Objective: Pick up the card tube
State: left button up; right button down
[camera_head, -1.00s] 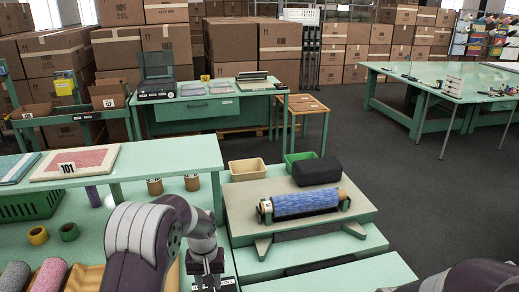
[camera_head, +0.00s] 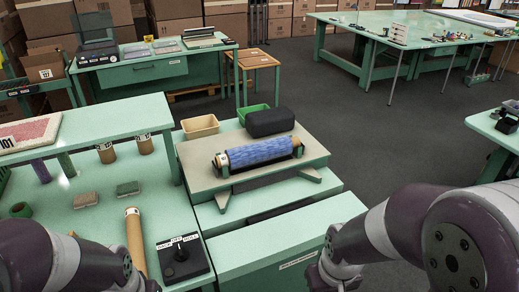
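A plain tan card tube (camera_head: 135,240) lies on the green bench at lower left, running toward the near edge. A label shows near its far end, and its near end is partly hidden behind my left arm. A separate roll wound in blue (camera_head: 258,152), with tan ends, rests in black holders on the raised stand (camera_head: 190,165). My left arm comes in at the bottom left and my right arm at the bottom right. Neither gripper shows in the view, so I cannot see their fingers.
A black control box with a knob (camera_head: 182,258) stands right of the tube. Two flat sample pieces (camera_head: 128,189) lie beyond it. A raised green shelf (camera_head: 95,128) overhangs the bench. A tan bin (camera_head: 200,126) and a black block (camera_head: 270,122) stand by the roll.

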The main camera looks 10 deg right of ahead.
aim_at(259, 152)
jog(key=l+z, duration=0.2)
jog(key=z, duration=0.25)
jog(key=l+z, duration=0.25)
jog(key=z, duration=0.2)
jog(key=l+z, duration=0.2)
jog(key=z, duration=0.25)
jog(key=i+l+z, duration=0.35)
jog(key=i+l, duration=0.4)
jog(key=i+l+z, duration=0.3)
jog(key=i+l, duration=0.3)
jog(key=i, duration=0.2)
jog(key=i+j+u, duration=0.15)
jog(key=i+u, duration=0.6)
jog(key=i+l+u, duration=0.1)
jog(key=i+u, duration=0.3)
jog(key=i+l+u, duration=0.35)
jog(key=i+j+u, duration=0.35)
jog(key=i, duration=0.35)
jog(key=i+u, duration=0.4)
jog(key=i, duration=0.3)
jog(key=i+l+u, duration=0.2)
jog(key=i+u, duration=0.15)
jog(key=i, duration=0.35)
